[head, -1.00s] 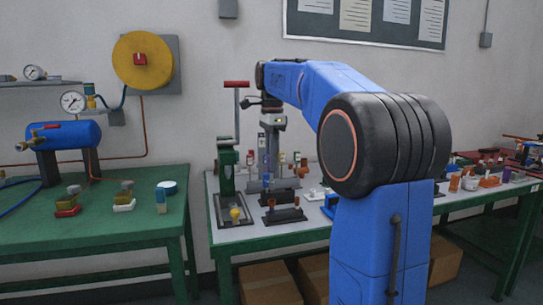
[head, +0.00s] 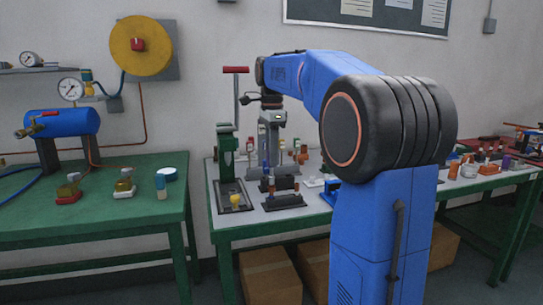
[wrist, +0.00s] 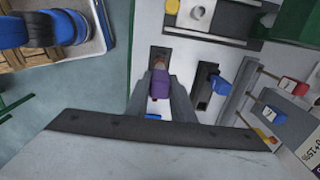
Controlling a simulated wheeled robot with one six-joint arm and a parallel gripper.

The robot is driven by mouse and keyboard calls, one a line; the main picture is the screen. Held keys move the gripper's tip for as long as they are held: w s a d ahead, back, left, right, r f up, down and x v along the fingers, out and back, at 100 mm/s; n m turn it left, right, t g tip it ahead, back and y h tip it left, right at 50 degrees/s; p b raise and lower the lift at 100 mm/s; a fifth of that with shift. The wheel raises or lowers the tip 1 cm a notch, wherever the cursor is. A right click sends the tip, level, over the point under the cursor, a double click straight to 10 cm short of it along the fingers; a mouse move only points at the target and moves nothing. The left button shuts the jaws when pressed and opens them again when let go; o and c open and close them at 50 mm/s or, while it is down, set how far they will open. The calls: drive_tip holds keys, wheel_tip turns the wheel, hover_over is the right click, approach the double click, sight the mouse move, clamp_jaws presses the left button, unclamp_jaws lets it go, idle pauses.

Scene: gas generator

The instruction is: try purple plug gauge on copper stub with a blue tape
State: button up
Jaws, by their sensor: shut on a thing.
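In the wrist view my gripper (wrist: 155,100) is shut on a purple block-like piece, which I take for the plug gauge (wrist: 160,88). Just past the gauge, a brownish copper-coloured stub end (wrist: 159,63) shows on a dark base (wrist: 158,52). I cannot tell whether gauge and stub touch. A small blue spot (wrist: 153,116) lies nearer the palm; I cannot tell whether it is tape. To the right, a blue-topped piece (wrist: 220,86) stands on another dark base. In the head view my gripper (head: 269,155) points down over the right bench; the gauge is not clear there.
The right bench (head: 225,225) holds a green press (head: 227,155), a dark stand with stubs (head: 283,200) and several small bottles, close around the gripper. In the wrist view a red-capped piece (wrist: 288,84) lies right. The green left bench (head: 110,215) stands apart.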

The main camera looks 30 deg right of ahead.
drive_tip(key=shift+f, duration=0.45)
idle(1.1)
drive_tip(key=shift+r, duration=0.6)
drive_tip(key=shift+f, duration=0.55)
idle(1.6)
drive_tip(key=shift+r, duration=0.55)
drive_tip(key=shift+f, duration=0.55)
idle(1.4)
drive_tip(key=shift+r, duration=0.55)
drive_tip(key=shift+r, duration=0.1)
drive_tip(key=shift+r, duration=1.9)
